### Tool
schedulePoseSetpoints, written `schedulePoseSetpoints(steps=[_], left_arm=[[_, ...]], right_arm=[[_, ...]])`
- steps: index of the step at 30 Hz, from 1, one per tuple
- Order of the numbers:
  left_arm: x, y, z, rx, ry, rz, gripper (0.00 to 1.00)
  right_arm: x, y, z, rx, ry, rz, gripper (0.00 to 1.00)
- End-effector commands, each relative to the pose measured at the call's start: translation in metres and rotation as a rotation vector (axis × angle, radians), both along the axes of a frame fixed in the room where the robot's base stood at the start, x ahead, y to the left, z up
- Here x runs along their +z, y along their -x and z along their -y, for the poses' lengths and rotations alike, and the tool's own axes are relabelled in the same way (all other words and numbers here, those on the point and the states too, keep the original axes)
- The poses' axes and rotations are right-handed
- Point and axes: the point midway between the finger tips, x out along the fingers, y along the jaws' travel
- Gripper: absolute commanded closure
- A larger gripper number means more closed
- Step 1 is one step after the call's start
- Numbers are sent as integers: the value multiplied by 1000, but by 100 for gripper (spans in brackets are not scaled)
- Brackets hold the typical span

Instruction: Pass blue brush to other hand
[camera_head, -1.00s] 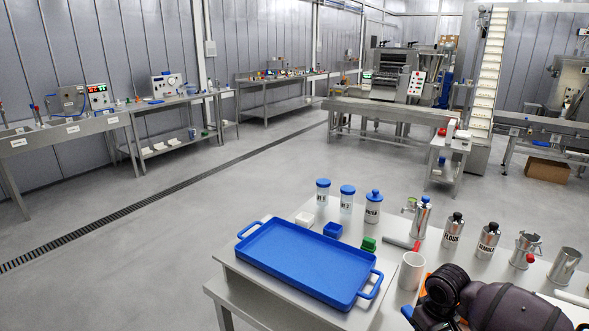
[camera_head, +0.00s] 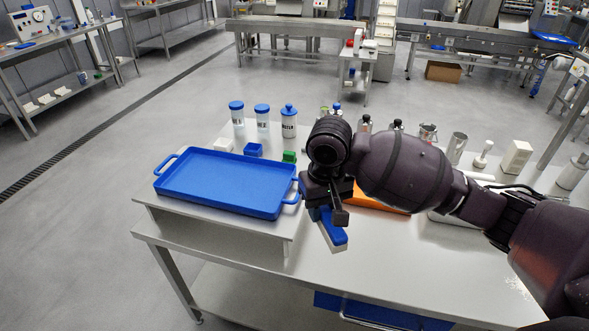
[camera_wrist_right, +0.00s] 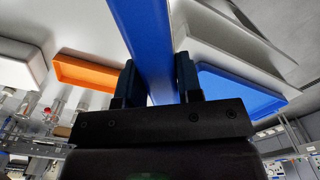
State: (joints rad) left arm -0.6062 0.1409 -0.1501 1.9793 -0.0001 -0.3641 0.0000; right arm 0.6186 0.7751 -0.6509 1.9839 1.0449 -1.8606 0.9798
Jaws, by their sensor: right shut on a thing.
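My right gripper (camera_head: 338,207) is above the front middle of the table, beside the blue tray's right handle. It is shut on the blue brush (camera_head: 334,232), whose blue end sticks out below the jaws towards the front. In the right wrist view, the brush (camera_wrist_right: 143,35) is a long blue bar running up between the two fingers of the right gripper (camera_wrist_right: 157,82). The gripper hides part of the brush, and I cannot clearly make out its bristles. My left gripper is not in view.
The blue tray (camera_head: 222,206) lies on a raised shelf at the table's left. Canisters (camera_head: 289,122) and small blue and green blocks stand behind it. An orange tray (camera_head: 378,200) is partly hidden under my right arm. The table's front (camera_head: 390,265) is clear.

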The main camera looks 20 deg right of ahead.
Motion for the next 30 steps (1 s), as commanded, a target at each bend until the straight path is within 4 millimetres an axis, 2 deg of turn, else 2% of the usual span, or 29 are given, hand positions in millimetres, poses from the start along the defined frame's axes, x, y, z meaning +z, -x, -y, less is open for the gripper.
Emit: schedulePoseSetpoints(steps=[5,30], left_arm=[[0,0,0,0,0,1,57],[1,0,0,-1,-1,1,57]], right_arm=[[6,-3,-26,22,-4,4,89],[47,-22,-219,156,-2,2,89]])
